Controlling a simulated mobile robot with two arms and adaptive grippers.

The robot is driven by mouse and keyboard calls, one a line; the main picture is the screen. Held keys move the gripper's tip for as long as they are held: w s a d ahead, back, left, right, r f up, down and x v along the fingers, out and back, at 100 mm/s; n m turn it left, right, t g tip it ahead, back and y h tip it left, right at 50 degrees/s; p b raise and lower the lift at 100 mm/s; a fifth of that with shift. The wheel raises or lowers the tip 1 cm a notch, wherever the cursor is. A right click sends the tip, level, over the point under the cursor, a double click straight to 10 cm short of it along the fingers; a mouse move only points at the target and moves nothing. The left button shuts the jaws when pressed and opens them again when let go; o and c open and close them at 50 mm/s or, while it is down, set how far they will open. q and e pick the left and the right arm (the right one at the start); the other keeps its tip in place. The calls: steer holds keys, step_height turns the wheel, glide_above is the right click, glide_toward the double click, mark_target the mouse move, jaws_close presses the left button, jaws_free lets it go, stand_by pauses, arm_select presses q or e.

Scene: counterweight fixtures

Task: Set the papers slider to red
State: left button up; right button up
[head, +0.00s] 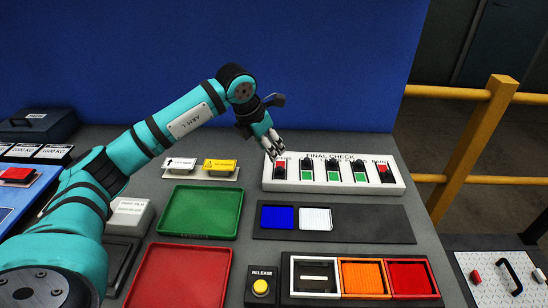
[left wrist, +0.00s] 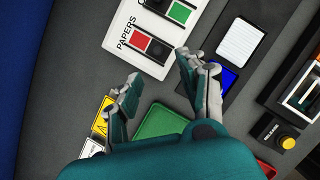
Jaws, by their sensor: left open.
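The white FINAL CHECK panel (head: 335,187) stands at the back of the table with a row of sliders. The papers slider (head: 280,170) is the leftmost; it shows a red patch at its far end and a dark knob at its near end. In the left wrist view the papers slider (left wrist: 148,45) lies beyond my fingertips, beside the printed word PAPERS, with red at left and the dark knob at right. My left gripper (head: 274,149) is open and empty, just above and behind the panel's left end; its fingers (left wrist: 160,82) are spread apart, not touching the slider. My right gripper is not in view.
Three neighbouring sliders (head: 333,170) show green, and the rightmost (head: 384,173) shows red. Left of the panel is a tag stand (head: 200,175). In front are a green tray (head: 201,237), a dark mat (head: 380,225), a yellow release button (head: 260,287) and a red tray (head: 180,302).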

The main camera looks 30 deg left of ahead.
arm_select(q)
steer(key=shift+v, duration=1.2)
